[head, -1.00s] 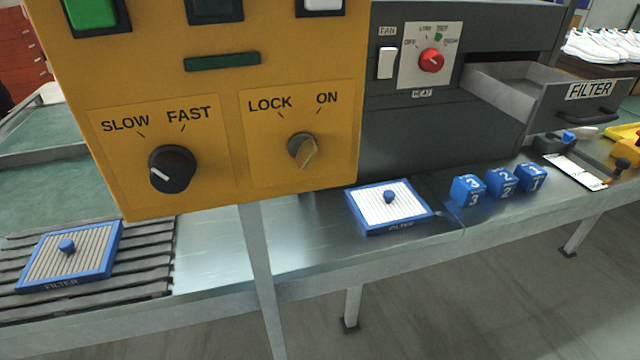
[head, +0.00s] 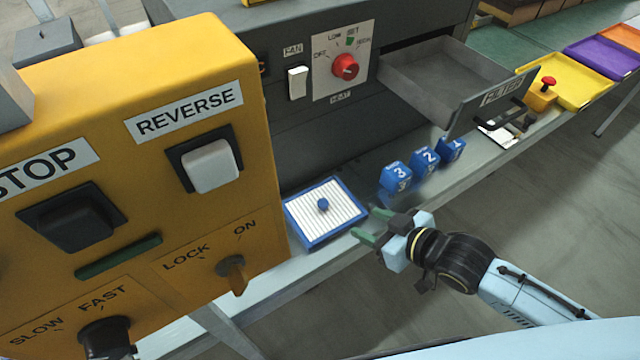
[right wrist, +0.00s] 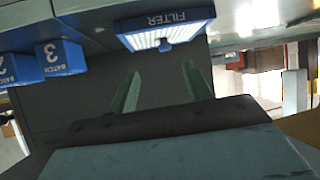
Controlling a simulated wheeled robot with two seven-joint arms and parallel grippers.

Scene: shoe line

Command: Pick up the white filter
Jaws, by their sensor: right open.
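The white filter (head: 322,209) has a blue frame and a blue knob. It lies flat on the metal bench beside the yellow control box. In the right wrist view the white filter (right wrist: 166,36) is ahead of the fingers, its FILTER label upside down. My right gripper (head: 369,226) has green fingers, apart and empty, just to the right of the filter in the head view and not touching it as far as I can tell. The fingers also show in the right wrist view (right wrist: 162,90). My left gripper is not in view.
Blue numbered blocks (head: 396,176) stand on the bench right of the filter. The yellow control box (head: 140,150) rises close on the filter's left. A grey drawer (head: 485,105) marked FILTER hangs open above the bench. Yellow (head: 565,85) and purple trays lie farther right.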

